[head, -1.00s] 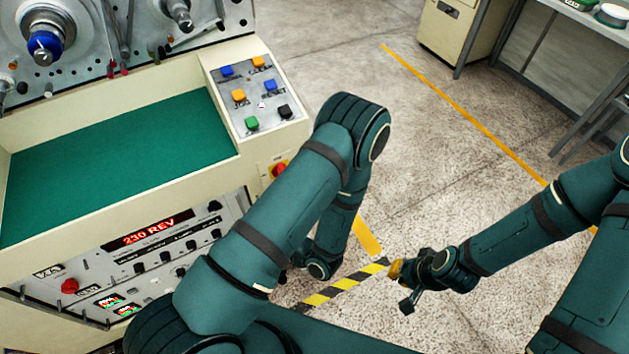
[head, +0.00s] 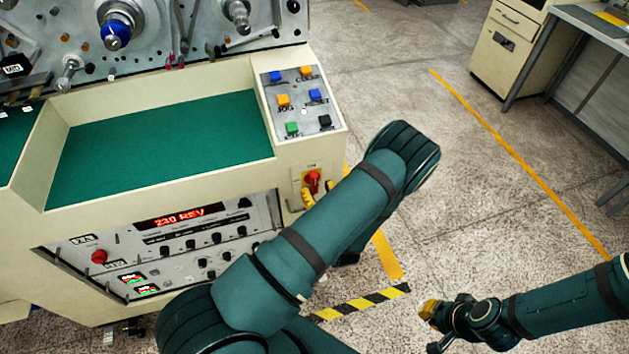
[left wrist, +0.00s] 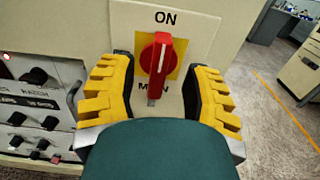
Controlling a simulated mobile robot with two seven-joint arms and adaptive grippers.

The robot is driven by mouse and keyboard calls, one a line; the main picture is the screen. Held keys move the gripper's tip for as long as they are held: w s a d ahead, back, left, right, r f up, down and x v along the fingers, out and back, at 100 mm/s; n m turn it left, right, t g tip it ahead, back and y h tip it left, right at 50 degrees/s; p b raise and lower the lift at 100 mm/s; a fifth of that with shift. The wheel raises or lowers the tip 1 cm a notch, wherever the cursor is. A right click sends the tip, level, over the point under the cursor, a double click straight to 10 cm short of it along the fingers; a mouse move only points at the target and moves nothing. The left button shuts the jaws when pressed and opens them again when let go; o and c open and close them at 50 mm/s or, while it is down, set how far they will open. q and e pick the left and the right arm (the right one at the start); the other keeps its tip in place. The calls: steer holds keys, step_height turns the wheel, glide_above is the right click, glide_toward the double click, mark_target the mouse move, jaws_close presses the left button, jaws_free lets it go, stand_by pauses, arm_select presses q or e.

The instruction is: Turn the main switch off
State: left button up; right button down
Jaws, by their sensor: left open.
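The main switch (head: 312,182) is a red rotary handle on a yellow plate, on the machine's front panel below the push buttons. In the left wrist view the red handle (left wrist: 158,62) stands roughly upright, with "ON" printed above it and "MAIN" partly hidden below. My left gripper (left wrist: 160,92) is open, with one yellow-padded finger on each side of the handle and gaps visible on both sides. In the head view my forearm hides most of that gripper; a yellow finger shows beside the switch. My right gripper (head: 435,327) hangs over the floor, its fingers apart and empty.
Coloured push buttons (head: 298,100) sit on the sloped panel above the switch. A control panel with a "230 REV" display (head: 177,216) and knobs is to the left. The green work surface (head: 160,150) is empty. Open floor lies right, with a cabinet (head: 508,50) and bench beyond.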

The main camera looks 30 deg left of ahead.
mark_target(316, 184)
arm_select(q)
steer(key=shift+x, duration=1.75)
jaws_close()
